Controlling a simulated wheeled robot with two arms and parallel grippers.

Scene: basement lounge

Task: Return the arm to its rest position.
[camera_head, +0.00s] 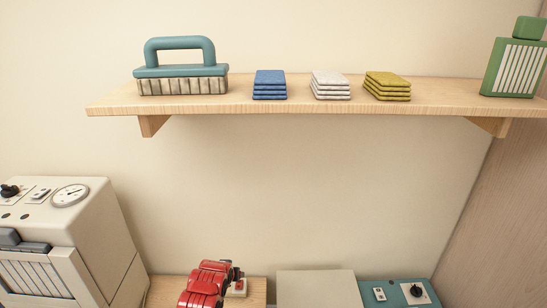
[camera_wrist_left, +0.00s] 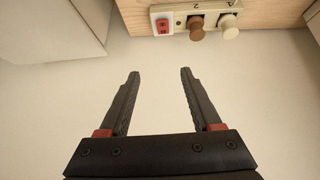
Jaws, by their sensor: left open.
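My left gripper (camera_wrist_left: 159,73) shows in the left wrist view. Its two dark fingers are spread wide, with nothing between them. The fingertips point toward a wooden board with a control strip and stay apart from it. In the head view I cannot make out the fingers clearly. My right gripper is in neither view.
The control strip (camera_wrist_left: 177,20) has a red switch (camera_wrist_left: 163,25), a brown knob and a cream knob. A wooden shelf (camera_head: 300,110) holds a brush (camera_head: 180,70), several cloth stacks and a green bottle (camera_head: 514,65). A beige machine (camera_head: 95,225) stands left; a teal box (camera_head: 385,295) stands right.

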